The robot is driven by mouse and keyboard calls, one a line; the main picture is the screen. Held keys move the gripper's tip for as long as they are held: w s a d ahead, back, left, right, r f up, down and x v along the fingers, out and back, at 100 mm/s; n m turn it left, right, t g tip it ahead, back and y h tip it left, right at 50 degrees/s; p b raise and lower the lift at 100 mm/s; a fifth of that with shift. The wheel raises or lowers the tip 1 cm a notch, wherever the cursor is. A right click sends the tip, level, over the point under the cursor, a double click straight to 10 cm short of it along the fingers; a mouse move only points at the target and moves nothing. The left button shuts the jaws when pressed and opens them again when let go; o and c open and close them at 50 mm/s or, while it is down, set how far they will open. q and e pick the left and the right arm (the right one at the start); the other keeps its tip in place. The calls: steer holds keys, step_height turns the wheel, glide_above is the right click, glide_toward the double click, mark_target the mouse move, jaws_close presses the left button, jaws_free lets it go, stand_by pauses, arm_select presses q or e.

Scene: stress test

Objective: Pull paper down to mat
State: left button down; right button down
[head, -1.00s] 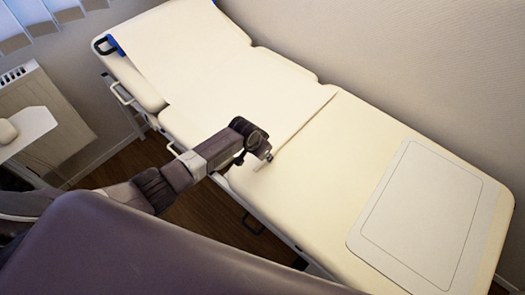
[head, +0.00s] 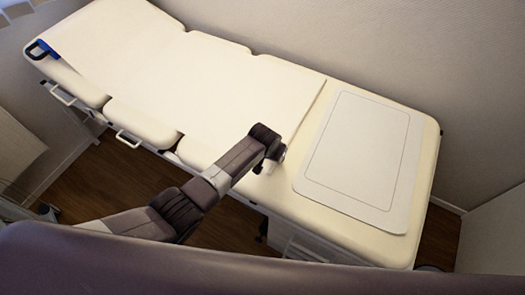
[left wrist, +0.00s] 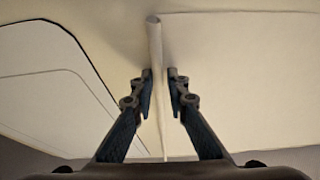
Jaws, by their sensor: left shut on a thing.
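A long sheet of white paper (head: 215,85) covers the upper part of the cream examination couch. Its leading edge is a thin rolled rim (left wrist: 154,45) running across the couch. My left gripper (head: 268,167) is at the near end of this edge. In the left wrist view its two fingers (left wrist: 158,85) are shut on the rim. The pale mat (head: 360,160), with a dark outline, lies flat to the right of the paper. A narrow bare strip of couch shows between the paper's edge and the mat. My right gripper is out of view.
The couch (head: 425,160) stands along a plain wall (head: 370,40). Metal side handles (head: 125,138) stick out on its near side. Wooden floor (head: 110,180) lies in front. The couch top around the mat is clear.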

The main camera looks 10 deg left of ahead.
arm_select(q)
steer(key=shift+s+d, duration=0.3)
steer(key=shift+d, duration=0.55)
steer(key=c, duration=1.9)
jaws_free()
steer(key=shift+v, duration=6)
